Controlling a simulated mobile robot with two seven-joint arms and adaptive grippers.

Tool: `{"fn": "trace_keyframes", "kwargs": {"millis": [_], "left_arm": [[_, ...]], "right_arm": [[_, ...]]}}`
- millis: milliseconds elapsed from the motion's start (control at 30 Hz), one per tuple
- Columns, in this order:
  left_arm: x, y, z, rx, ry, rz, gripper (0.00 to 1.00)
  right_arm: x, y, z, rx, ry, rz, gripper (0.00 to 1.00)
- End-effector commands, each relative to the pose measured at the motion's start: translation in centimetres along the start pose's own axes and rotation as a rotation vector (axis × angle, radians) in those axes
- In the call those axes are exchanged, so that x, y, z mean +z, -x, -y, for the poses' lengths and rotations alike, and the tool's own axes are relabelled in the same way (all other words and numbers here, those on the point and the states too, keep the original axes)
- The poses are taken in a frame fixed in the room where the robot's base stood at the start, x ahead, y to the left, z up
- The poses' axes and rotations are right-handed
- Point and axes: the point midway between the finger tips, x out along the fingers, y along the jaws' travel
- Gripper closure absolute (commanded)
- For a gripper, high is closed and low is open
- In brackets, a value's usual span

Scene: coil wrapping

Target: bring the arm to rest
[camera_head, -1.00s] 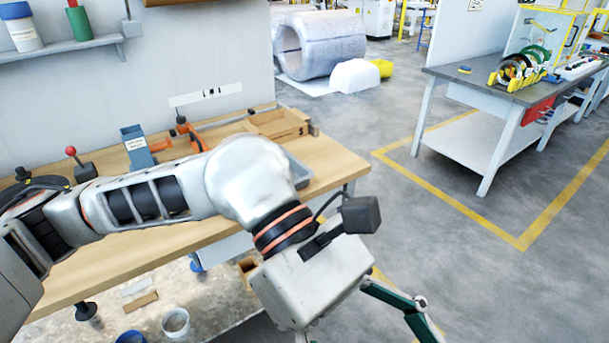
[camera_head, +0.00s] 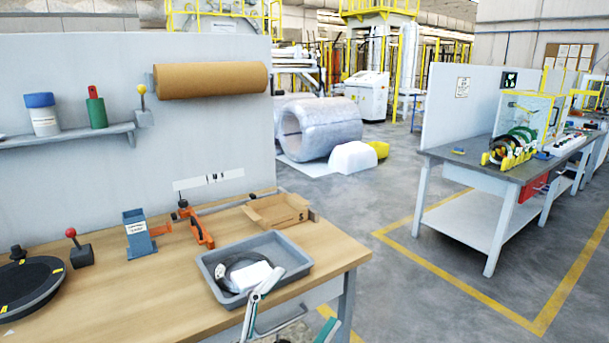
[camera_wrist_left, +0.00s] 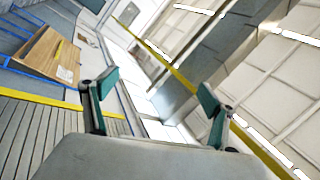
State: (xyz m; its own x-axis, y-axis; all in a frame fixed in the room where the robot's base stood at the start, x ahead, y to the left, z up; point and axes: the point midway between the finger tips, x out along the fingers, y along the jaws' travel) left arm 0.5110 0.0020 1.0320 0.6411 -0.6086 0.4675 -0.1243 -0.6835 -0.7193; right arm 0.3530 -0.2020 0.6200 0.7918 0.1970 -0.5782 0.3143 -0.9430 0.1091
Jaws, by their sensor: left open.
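My left gripper (camera_head: 296,312) shows only partly at the bottom edge of the head view, in front of the wooden workbench (camera_head: 180,285). Its grey and green fingers stand apart. In the left wrist view the two green-padded fingers (camera_wrist_left: 156,92) are spread wide with nothing between them. That view looks toward ceiling panels, a yellow rail and a wall. Most of my left arm is out of the head view. My right gripper is in neither view.
The bench holds a grey tray (camera_head: 208,268) with a dark coil and a white piece, a cardboard box (camera_head: 280,213), a blue holder (camera_head: 138,235) and a black turntable (camera_head: 25,288). The floor (camera_head: 400,290) right of the bench is clear. Another table (camera_head: 462,168) stands farther right.

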Motion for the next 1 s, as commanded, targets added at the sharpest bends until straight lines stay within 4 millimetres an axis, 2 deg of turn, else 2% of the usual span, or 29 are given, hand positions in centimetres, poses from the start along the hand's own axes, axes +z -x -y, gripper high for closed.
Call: {"fn": "trace_keyframes", "kwargs": {"millis": [33, 100, 167, 200, 267, 400, 500, 600, 700, 833, 1000], "left_arm": [[2.8, 2.2, -1.4, 0.014, 0.069, 0.105, 0.15], [6.3, 5.2, -3.0, 0.029, 0.155, 0.237, 0.15], [8.8, 8.1, -4.5, 0.039, 0.227, 0.345, 0.15], [10.4, 10.2, -5.5, 0.046, 0.273, 0.416, 0.15], [12.4, 13.5, -7.1, 0.056, 0.339, 0.52, 0.15], [15.8, 21.8, -10.8, 0.076, 0.48, 0.755, 0.15], [17.1, 28.0, -13.3, 0.085, 0.572, 0.912, 0.15], [17.6, 33.4, -15.3, 0.09, 0.649, 1.045, 0.15], [17.5, 37.6, -16.7, 0.094, 0.703, 1.146, 0.15], [17.3, 40.8, -17.6, 0.095, 0.742, 1.219, 0.15], [17.2, 41.5, -17.8, 0.094, 0.752, 1.237, 0.15]], "right_arm": [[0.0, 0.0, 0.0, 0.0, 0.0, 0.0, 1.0], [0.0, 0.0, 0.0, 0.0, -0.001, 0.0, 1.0], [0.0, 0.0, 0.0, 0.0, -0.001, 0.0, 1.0], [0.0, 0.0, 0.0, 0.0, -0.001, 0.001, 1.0], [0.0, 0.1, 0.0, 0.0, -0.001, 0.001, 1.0], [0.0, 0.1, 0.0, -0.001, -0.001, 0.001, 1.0], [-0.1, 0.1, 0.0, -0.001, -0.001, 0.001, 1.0], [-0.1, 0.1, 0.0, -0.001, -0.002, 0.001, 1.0], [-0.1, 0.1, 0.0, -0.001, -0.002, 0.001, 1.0], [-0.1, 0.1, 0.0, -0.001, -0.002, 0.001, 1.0], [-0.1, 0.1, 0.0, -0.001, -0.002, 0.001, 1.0]]}}
